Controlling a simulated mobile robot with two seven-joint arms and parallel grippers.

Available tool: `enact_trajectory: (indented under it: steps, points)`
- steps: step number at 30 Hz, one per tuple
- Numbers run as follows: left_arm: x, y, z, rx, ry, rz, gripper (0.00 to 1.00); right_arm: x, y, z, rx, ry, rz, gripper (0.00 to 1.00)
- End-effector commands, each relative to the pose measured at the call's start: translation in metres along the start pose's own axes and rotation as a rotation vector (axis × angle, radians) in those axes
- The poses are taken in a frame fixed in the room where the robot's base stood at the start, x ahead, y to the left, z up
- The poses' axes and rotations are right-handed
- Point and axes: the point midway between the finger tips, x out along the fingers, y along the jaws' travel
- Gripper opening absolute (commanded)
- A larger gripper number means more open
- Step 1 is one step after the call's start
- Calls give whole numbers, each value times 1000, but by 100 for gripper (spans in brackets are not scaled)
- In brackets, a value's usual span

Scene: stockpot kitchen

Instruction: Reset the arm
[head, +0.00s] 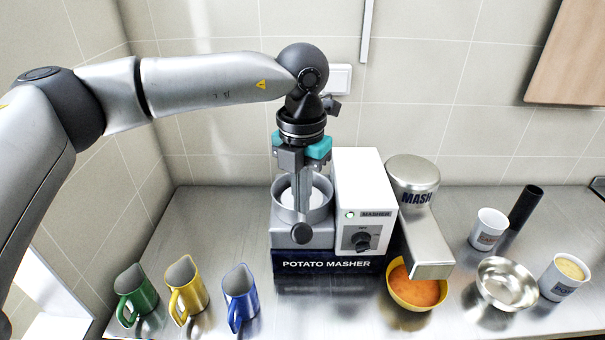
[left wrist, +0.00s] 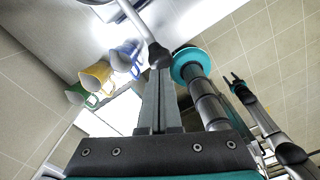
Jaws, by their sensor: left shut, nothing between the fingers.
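My left gripper (head: 302,208) points down in front of the potato masher (head: 362,205). Its fingers are shut and empty; they also show shut in the left wrist view (left wrist: 160,78). A dark ball knob (head: 302,234) on a grey rod is just below the fingertips in the head view. The knob also shows close past the fingertips in the left wrist view (left wrist: 158,52); I cannot tell if they touch. My left arm hides part of the masher's round pot (head: 320,205). My right gripper (left wrist: 235,83) appears small at the right of the left wrist view, its jaw state unclear.
An orange-filled yellow bowl (head: 416,292) sits under the MASH spout (head: 428,245). A metal bowl (head: 507,284) and two white mugs (head: 488,229) stand right.

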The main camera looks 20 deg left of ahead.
Motion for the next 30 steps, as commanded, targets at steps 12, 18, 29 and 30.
enact_trajectory:
  steps: [12,18,29,30]
  points:
    - [-24,0,0,-1,-1,0,0,-12,0,-1,0,0,0,50]
    - [-24,0,0,-1,-1,0,0,-12,0,-1,0,0,0,50]
    - [-24,0,0,0,-2,0,0,-12,0,-1,0,0,0,50]
    - [-24,0,0,0,-2,0,0,-12,0,-1,0,0,0,50]
